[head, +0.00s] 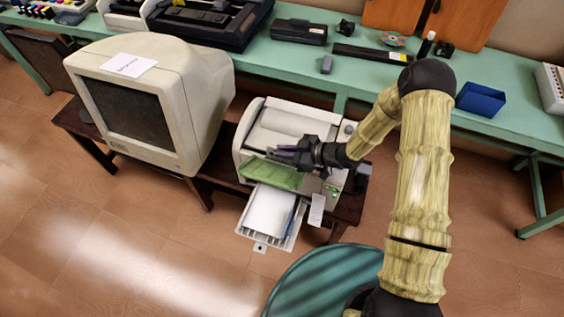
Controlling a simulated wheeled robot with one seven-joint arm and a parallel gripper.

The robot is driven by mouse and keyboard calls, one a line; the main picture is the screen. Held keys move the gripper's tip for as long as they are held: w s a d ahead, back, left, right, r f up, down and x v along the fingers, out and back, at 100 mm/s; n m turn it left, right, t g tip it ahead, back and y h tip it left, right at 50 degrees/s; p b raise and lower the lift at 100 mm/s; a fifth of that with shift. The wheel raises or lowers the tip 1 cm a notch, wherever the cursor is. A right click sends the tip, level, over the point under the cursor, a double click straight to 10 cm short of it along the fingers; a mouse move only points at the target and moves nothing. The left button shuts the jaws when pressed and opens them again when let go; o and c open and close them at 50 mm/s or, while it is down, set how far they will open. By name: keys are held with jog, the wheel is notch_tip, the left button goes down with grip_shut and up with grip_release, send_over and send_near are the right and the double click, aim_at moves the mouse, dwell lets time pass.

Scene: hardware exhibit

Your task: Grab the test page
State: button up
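A white and grey printer (329,140) stands on a low dark table. A white sheet (269,209) lies in its pulled-out front tray (251,237). A green, sheet-like piece (273,174) sits in the printer's front opening, above the tray. I cannot tell which of these is the test page. My gripper (281,153) reaches in from the right, over the printer's front, just above the green piece. Its fingers are small and dark here, so I cannot tell whether they are open, touching or holding anything.
A bulky old monitor (188,80) with a white paper label (129,65) stands left of the printer. A green table (500,76) behind holds a blue box (480,99), a black device (299,32) and other hardware. A small white tag (317,209) is beside the tray.

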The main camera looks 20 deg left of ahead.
grip_shut()
notch_tip(320, 180, up, 18)
dwell(0.7)
dwell(0.4)
